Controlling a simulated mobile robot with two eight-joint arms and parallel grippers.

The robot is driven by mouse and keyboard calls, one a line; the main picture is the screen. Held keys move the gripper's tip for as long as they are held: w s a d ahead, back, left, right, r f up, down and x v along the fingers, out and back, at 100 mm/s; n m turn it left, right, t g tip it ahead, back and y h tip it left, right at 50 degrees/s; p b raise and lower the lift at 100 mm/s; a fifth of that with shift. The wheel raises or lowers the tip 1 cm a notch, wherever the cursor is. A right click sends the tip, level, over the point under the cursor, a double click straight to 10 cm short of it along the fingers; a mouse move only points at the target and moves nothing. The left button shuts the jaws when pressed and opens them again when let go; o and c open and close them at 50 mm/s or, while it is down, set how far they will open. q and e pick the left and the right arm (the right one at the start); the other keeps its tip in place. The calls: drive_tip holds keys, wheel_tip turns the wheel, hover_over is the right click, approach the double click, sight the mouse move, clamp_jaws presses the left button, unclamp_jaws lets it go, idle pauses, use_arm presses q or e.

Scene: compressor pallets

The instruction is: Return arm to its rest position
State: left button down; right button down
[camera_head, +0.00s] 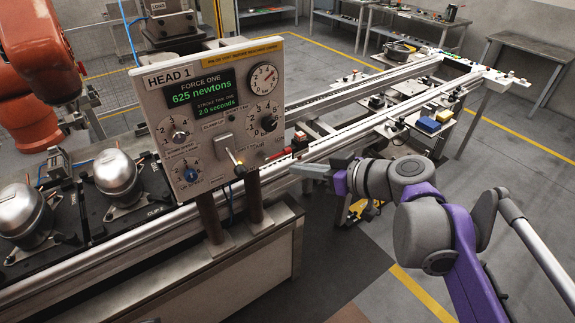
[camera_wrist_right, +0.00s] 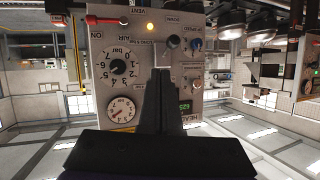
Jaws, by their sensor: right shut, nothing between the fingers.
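My right arm reaches in from the right in the head view. Its right gripper (camera_head: 298,170) is beside the lower right of the HEAD 1 control panel (camera_head: 215,125). In the right wrist view the right gripper (camera_wrist_right: 162,74) has its fingers together with nothing between them, in front of the upside-down panel (camera_wrist_right: 165,28). I cannot tell how far the fingertips are from the panel face. The display (camera_head: 200,95) reads 625 newtons and 2.0 seconds. A red-handled lever (camera_head: 285,152) sticks out at the panel's right edge, near the fingertips. My left gripper does not show.
Two silver compressors (camera_head: 118,178) sit on dark pallets at the left. A conveyor rail (camera_head: 350,128) runs behind the panel to the back right. An orange robot arm (camera_head: 38,70) stands at the left. Grey floor (camera_head: 500,170) is open at the right.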

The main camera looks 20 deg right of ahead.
drive_tip(key=shift+s+d+r, duration=0.15)
drive_tip(key=shift+s+d, duration=0.15)
drive_tip(key=shift+s, duration=0.05)
drive_tip(key=shift+a, duration=0.1)
drive_tip(key=s+f+m+g+h, duration=0.2)
drive_tip(key=s+f, duration=0.5)
drive_tip(key=f, duration=0.5)
drive_tip(key=s+d+f+m+g+h, duration=0.1)
drive_tip(key=s+f+m+g+h, duration=0.2)
drive_tip(key=s+f+h, duration=0.3)
wheel_tip(320, 180, down, 6)
drive_tip(key=shift+s+d+r+m, duration=0.1)
drive_tip(key=shift+s+d+m, duration=0.35)
drive_tip(key=shift+s, duration=0.8)
drive_tip(key=shift+a, duration=0.15)
idle(0.7)
